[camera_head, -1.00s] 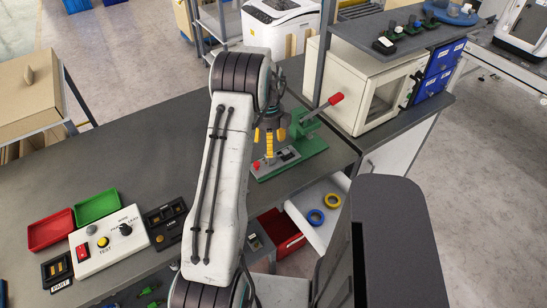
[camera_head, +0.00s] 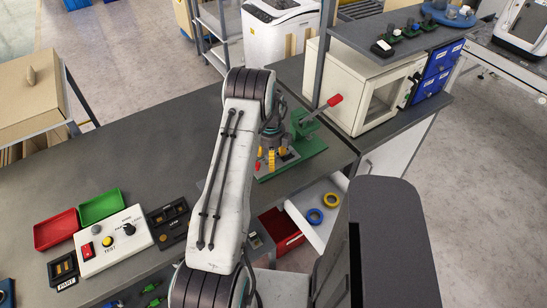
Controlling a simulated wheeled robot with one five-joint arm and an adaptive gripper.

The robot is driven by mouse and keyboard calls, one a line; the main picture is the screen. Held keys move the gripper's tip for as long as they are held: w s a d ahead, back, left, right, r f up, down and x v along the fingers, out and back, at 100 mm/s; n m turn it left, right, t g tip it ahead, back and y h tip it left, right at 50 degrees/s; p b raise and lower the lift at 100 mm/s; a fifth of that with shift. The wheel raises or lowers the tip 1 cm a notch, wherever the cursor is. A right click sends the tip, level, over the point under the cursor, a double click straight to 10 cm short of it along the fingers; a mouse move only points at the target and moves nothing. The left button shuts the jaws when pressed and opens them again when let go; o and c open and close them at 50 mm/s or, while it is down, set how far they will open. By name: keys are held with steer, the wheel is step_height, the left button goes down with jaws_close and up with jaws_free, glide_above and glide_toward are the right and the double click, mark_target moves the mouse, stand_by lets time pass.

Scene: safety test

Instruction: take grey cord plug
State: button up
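I cannot make out a grey cord plug for certain in the head view. My gripper (camera_head: 271,157) is at the far end of my arm, low in front of a green press-like fixture (camera_head: 308,148) with a red-tipped lever. Yellow finger parts show beside the fixture's grey block. My arm and the fixture's clutter hide the fingertips, so I cannot see whether anything is between them.
A white test box (camera_head: 112,240) with knobs, a red tray (camera_head: 56,229) and a green tray (camera_head: 100,206) are at left. A white cabinet (camera_head: 350,85) stands at right. An open drawer (camera_head: 330,235) holds blue and yellow rings. The back left tabletop is clear.

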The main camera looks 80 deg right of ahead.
steer(key=shift+c, duration=0.2)
jaws_close()
stand_by(0.4)
steer(key=shift+r, duration=0.1)
